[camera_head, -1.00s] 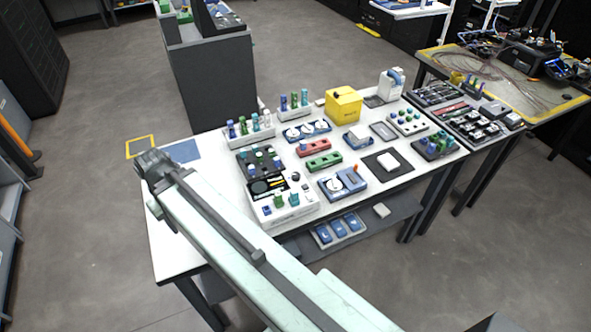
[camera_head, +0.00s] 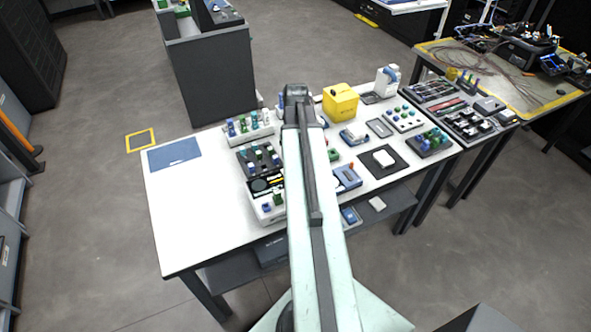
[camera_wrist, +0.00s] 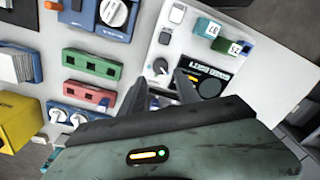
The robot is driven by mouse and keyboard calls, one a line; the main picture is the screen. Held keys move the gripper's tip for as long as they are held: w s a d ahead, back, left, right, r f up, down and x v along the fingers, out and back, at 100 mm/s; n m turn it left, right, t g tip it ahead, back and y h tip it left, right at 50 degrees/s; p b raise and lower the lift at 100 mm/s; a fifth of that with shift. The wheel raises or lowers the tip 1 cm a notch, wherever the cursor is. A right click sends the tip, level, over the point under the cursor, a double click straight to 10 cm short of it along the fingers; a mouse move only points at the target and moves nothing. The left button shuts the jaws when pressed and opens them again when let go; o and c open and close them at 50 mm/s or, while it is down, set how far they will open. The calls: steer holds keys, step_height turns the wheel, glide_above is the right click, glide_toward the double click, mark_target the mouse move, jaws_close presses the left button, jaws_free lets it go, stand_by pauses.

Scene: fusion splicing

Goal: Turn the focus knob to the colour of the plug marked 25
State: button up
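My gripper (camera_wrist: 160,88) is open and empty in the wrist view, its two dark fingers apart. A white device (camera_wrist: 152,47) lies just beyond the fingertips. It carries a small grey knob (camera_wrist: 160,66), possibly the focus knob; no colour marks are readable around it. A green plug (camera_wrist: 237,48) on this device has a small label that seems to read 25. A teal plug (camera_wrist: 205,28) beside it seems to read 37. In the head view, the device (camera_head: 268,215) stands at the table's front, left of my arm, which hides part of the table.
Red (camera_wrist: 88,95) and green (camera_wrist: 91,64) blocks and a blue unit with white round knobs (camera_wrist: 113,12) lie left in the wrist view. A yellow box (camera_head: 340,103) stands at the back. The table's left end is bare around a blue mat (camera_head: 175,154).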

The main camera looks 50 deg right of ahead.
step_height(320, 180, down, 8)
steer(key=b, duration=0.7)
steer(key=shift+a+r, duration=0.1)
steer(key=shift+r, duration=0.2)
steer(key=shift+c, duration=0.3)
